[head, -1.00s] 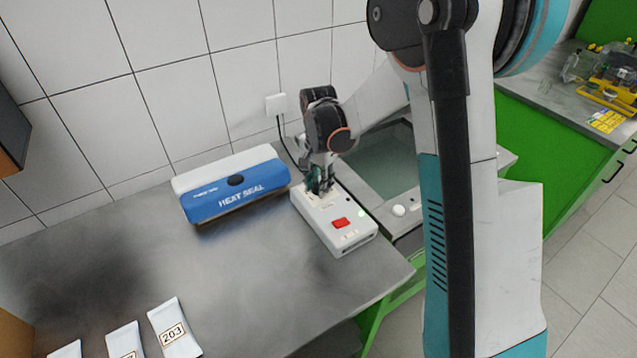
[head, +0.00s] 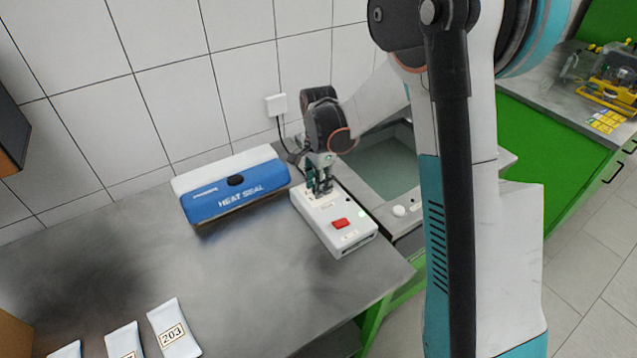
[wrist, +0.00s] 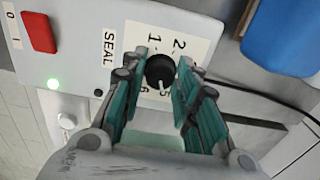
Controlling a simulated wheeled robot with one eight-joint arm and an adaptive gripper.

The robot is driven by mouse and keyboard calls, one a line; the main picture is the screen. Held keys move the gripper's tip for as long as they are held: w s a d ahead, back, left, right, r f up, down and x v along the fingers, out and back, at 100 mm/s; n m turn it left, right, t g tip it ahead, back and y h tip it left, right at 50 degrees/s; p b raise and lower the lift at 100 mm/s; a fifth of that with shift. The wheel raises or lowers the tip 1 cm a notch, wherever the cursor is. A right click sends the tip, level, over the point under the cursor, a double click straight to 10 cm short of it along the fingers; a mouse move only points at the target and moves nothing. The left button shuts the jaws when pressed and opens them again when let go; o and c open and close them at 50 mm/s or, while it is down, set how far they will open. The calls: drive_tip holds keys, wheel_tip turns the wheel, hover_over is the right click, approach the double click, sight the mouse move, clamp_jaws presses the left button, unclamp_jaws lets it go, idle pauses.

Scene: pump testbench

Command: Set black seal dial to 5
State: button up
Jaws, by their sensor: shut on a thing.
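The black seal dial (wrist: 160,72) sits on a number plate marked SEAL on the white control box (head: 345,240). In the wrist view, my gripper (wrist: 160,78) has its teal fingers on both sides of the dial and is shut on it. A pale pointer mark shows on the dial's lower side, toward the numeral that looks like 5. The numerals 1, 2 and 6 are also partly visible; the fingers hide others. In the head view, my gripper (head: 319,188) points down at the box's far end and hides the dial.
A blue and white heat sealer (head: 235,188) stands close to the left. Labelled white packets (head: 173,330) lie at the front left. The middle of the grey table is clear.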

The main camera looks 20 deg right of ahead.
drive_tip(key=o, duration=1.1)
wheel_tip(320, 180, up, 12)
